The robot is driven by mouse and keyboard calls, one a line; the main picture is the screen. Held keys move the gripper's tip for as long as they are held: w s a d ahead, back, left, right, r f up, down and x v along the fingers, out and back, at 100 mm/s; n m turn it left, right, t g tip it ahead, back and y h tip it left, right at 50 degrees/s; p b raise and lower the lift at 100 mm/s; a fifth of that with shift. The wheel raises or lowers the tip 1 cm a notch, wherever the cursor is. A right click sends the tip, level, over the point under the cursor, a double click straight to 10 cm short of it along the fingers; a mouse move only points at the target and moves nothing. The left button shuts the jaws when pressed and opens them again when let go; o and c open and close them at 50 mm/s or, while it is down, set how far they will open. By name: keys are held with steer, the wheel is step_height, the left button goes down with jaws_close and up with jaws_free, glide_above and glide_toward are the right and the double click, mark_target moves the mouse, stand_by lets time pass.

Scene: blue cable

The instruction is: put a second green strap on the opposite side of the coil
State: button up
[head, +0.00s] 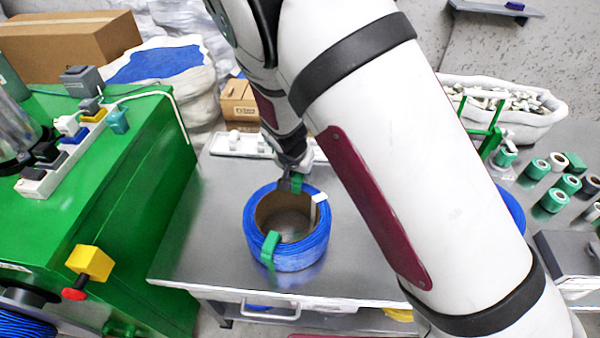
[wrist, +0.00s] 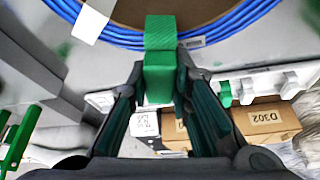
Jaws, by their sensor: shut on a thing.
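The coil of blue cable (head: 312,250) lies flat on the metal table, with a brown inner core showing. One green strap (head: 269,250) wraps the near side of the coil, left of centre. My gripper (head: 291,182) is at the far side of the coil. In the wrist view my gripper (wrist: 160,85) is shut on a second green strap (wrist: 160,60), whose upper end overlaps the blue cable (wrist: 235,22). I cannot tell whether this strap goes all the way around the cable. A white tag (head: 319,198) sits at the coil's right inner edge.
The metal table (head: 200,255) is bare left of the coil. A white rack (head: 235,145) stands behind it. A green machine (head: 130,180) is at the left. Several green tape rolls (head: 555,200) lie at the right, and my arm hides part of the table.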

steer(key=shift+f, duration=0.4)
stand_by(0.9)
steer(key=o, duration=0.5)
steer(key=shift+o, duration=0.4)
steer(key=o, duration=0.5)
steer(key=shift+c, duration=0.2)
steer(key=shift+r+p, duration=1.65)
steer(key=shift+r, duration=1.85)
